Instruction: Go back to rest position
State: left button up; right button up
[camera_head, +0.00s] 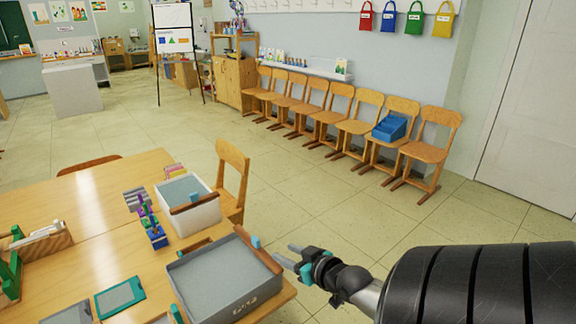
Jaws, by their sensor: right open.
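My right gripper (288,255) is at the right end of the grey tray (222,275) on the wooden table. Its fingers are apart and point left toward the tray's right edge, with nothing seen between them. I cannot tell whether the fingers touch the tray. A brown bar (258,250) lies along the tray's right edge, and a small blue piece (256,242) stands beside it. My left gripper is not in view.
The wooden table (105,240) holds a white bin (190,203), a blue holder (157,237) and a teal-framed board (119,295). A wooden chair (232,175) stands behind it. A row of chairs lines the wall. The floor (330,215) between is clear.

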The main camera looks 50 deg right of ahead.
dwell(0.4)
jog(key=s+a+f+g, duration=0.2)
jog(key=s+a+f, duration=0.15)
jog(key=f, duration=0.55)
jog(key=s+a+f+g+y+b, duration=0.15)
jog(key=s+f, duration=0.25)
jog(key=f, duration=0.4)
jog(key=s+a+f+g, duration=0.2)
jog(key=s+a+f, duration=0.2)
jog(key=f, duration=0.5)
jog(key=s+a+f+n+g+y, duration=0.1)
jog(key=s+a+f+n+g, duration=0.1)
jog(key=s+a+f, duration=0.5)
jog(key=s+a+f+n+g, duration=0.3)
jog(key=s+a+f, duration=0.4)
jog(key=s, duration=0.6)
jog(key=a+g, duration=0.1)
jog(key=a, duration=0.1)
jog(key=shift+a+f+y, duration=0.3)
jog(key=shift+a+y, duration=0.05)
jog(key=shift+a, duration=0.05)
jog(key=shift+w+g, duration=0.1)
jog(key=shift+g, duration=0.15)
